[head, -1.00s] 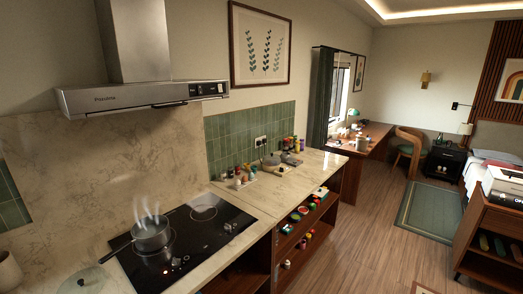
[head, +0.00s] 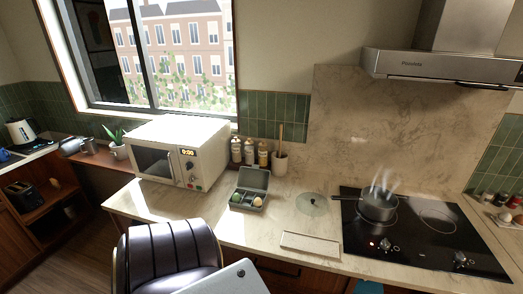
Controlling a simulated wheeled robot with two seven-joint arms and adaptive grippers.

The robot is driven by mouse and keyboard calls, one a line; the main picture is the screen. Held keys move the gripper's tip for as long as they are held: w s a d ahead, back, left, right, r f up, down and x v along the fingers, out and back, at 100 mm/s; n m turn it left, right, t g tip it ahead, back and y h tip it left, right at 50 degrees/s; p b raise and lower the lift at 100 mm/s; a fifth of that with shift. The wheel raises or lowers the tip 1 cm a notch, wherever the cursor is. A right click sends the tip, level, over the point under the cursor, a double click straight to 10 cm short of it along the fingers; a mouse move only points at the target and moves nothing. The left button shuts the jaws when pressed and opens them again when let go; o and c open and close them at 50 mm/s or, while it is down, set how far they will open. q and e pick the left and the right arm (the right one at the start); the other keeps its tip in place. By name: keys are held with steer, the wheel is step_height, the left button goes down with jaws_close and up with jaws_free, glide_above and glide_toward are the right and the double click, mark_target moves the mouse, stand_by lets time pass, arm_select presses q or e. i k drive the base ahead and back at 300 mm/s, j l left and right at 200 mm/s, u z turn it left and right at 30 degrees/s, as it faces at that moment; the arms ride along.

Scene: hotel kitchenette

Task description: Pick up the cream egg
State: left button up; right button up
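A small open grey box (head: 262,184) stands on the counter between the microwave and the glass lid, with its lid raised at the back. In its front part lie a pale cream, rounded thing (head: 257,201), which looks like the cream egg, and a green one (head: 237,198) to its left. They are small, and other contents of the box are hard to make out. Neither of my grippers is in view.
A white microwave (head: 180,150) stands left of the box; bottles (head: 250,152) and a utensil pot (head: 280,163) stand behind. A glass lid (head: 312,204), pale board (head: 310,244) and hob with a steaming pan (head: 377,207) are to the right. A dark chair (head: 168,255) stands in front.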

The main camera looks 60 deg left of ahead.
mark_target(257, 202)
steer(key=j+u, duration=0.15)
steer(key=u, duration=1.8)
